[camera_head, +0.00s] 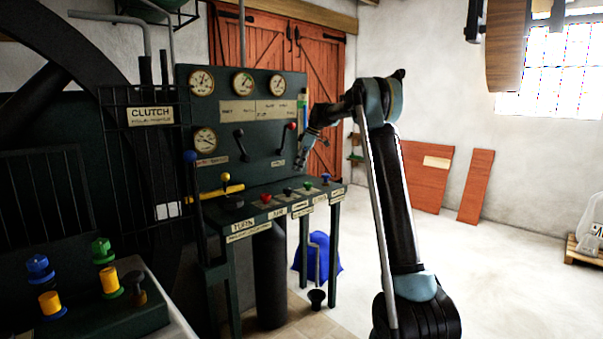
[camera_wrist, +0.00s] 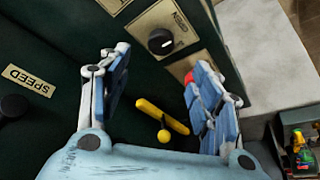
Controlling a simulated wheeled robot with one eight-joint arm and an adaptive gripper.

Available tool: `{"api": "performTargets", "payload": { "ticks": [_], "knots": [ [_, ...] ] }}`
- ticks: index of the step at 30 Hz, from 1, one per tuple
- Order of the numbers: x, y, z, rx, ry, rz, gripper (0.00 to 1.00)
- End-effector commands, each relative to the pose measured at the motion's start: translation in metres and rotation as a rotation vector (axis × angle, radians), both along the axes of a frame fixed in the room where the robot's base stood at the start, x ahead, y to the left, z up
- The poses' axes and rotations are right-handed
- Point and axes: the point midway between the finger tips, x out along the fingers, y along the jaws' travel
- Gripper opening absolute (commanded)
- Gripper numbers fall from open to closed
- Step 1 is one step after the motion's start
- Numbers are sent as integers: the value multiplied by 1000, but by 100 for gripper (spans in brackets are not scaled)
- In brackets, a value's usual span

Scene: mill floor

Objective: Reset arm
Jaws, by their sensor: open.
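My gripper (camera_head: 303,155) is raised in front of the right side of the dark green control panel (camera_head: 228,110), above the sloped desk. In the wrist view my gripper (camera_wrist: 162,65) has its two blue-padded fingers spread wide, with nothing held between them. A yellow lever (camera_wrist: 160,115) with a round knob shows beyond the gap, apart from the fingers. A black dial (camera_wrist: 160,41) sits beyond the fingertips. A small red part is partly hidden by the right finger. My arm is bent, with its elbow high on the right.
The desk carries a yellow-knobbed lever (camera_head: 225,178), a red button (camera_head: 266,198) and other small controls. A clutch cage (camera_head: 150,118) stands left. Coloured valves (camera_head: 109,280) sit at lower left.

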Motion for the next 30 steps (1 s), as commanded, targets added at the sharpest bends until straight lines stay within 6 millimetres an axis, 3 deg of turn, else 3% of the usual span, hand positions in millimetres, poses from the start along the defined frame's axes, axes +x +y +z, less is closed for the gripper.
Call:
{"api": "performTargets", "payload": {
  "ticks": [4, 8, 19, 30],
  "knots": [
    [-13, -11, 7, -7, 6, -33, 58],
    [-39, -32, 18, -23, 21, -103, 58],
    [-134, -97, 38, -68, 65, -344, 58],
    [-237, -155, 33, -104, 98, -586, 58]
  ]
}}
